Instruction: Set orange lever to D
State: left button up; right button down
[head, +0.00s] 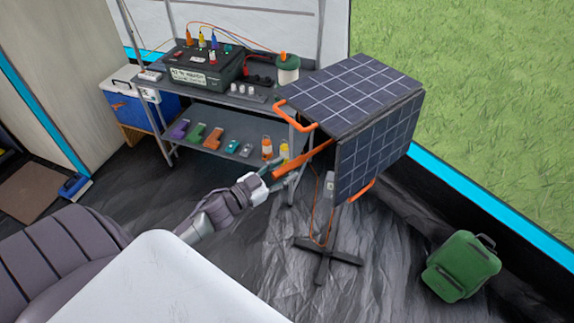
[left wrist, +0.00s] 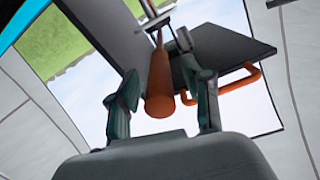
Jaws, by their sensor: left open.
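The orange lever (head: 300,161) sticks out to the left from beneath the folding solar panel (head: 362,100), slanting down toward its free end. My left gripper (head: 273,171) is at that free end. In the left wrist view the lever (left wrist: 160,85) lies between the two spread fingers (left wrist: 166,105), its thick rounded end toward the camera. The fingers are open, and I see a gap on each side of the lever. No letter marks for the lever positions can be made out. My right gripper is not in view.
Left of the panel, a shelf table (head: 222,93) carries a dark green power box (head: 203,70). Colored pieces and bottles stand on its lower shelf. Orange handles (head: 297,116) jut from the panel. A green backpack (head: 462,266) lies at the lower right.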

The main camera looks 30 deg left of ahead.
pick_arm(q)
jog(key=shift+w+d, duration=0.2)
jog(key=shift+w, duration=0.5)
grip_shut()
